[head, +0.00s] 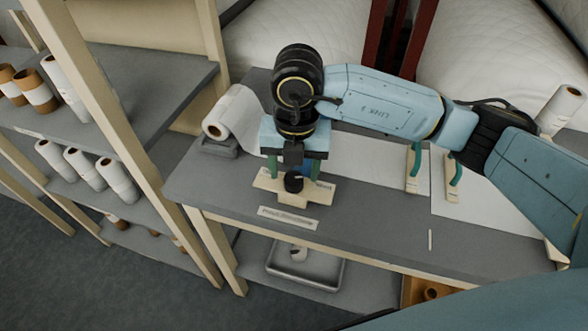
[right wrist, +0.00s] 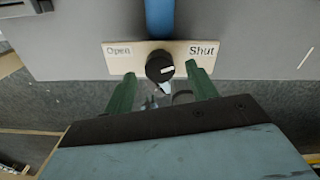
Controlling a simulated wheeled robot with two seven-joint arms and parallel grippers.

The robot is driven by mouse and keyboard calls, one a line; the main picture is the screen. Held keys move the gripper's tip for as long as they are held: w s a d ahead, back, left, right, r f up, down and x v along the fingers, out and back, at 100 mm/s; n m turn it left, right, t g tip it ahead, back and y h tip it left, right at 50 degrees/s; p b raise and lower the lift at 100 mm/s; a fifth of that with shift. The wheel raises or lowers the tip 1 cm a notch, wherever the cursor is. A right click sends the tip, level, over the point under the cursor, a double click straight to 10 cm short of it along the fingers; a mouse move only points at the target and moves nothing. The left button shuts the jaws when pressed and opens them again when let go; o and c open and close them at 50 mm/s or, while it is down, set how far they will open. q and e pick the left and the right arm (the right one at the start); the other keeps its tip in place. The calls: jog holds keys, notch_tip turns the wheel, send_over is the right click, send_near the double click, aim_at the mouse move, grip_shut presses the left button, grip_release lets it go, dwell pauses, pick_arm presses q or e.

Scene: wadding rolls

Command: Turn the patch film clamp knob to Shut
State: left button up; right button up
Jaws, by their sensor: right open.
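The black round knob (right wrist: 160,66) sits in the middle of a cream plate (right wrist: 119,66) marked "Open" at left and "Shut" at right in the right wrist view. My right gripper (right wrist: 160,70) is open, with one green finger on each side of the knob and gaps between. A blue bar (right wrist: 160,18) lies just beyond the plate. My left gripper is not seen.
A white wadding roll (head: 220,118) rests on the bench at left, its sheet running behind my gripper. A label strip (head: 288,217) is on the bench's front edge. A shelf (head: 130,85) with rolls stands at left. A metal tray (head: 305,270) sits below the bench.

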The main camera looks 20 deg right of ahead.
aim_at(296, 178)
notch_tip(296, 178, up, 12)
jog(key=shift+d, duration=0.15)
jog(key=shift+s, duration=0.1)
dwell(0.5)
